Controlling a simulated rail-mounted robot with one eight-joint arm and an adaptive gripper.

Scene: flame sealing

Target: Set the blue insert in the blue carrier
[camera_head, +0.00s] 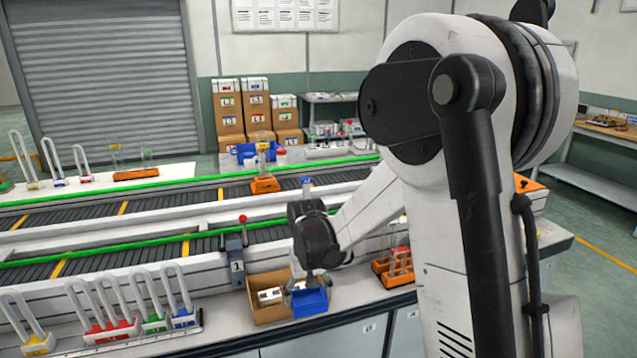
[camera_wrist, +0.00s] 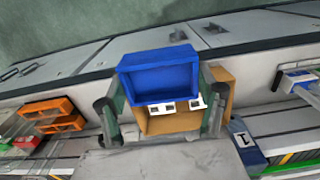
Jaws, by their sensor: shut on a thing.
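My gripper (camera_head: 309,281) points down over the near bench. It is shut on an open-topped blue box (camera_head: 309,301), which I take for the blue insert. In the wrist view my gripper (camera_wrist: 162,112) has one finger on each side of the blue box (camera_wrist: 158,84), which looks empty. I cannot tell whether the box touches the bench. An open cardboard box (camera_head: 270,312) with white pieces in it stands close beside it. It also shows partly behind the blue box in the wrist view (camera_wrist: 172,124). I cannot identify the blue carrier for certain; other blue containers (camera_head: 245,152) stand beyond the conveyors.
An orange tube rack (camera_head: 393,271) stands right of my gripper. Racked U-shaped pieces with coloured bases (camera_head: 125,325) stand left. A post with a red knob (camera_head: 242,220) rises behind the cardboard box. An orange holder (camera_head: 265,184) sits on the far conveyor.

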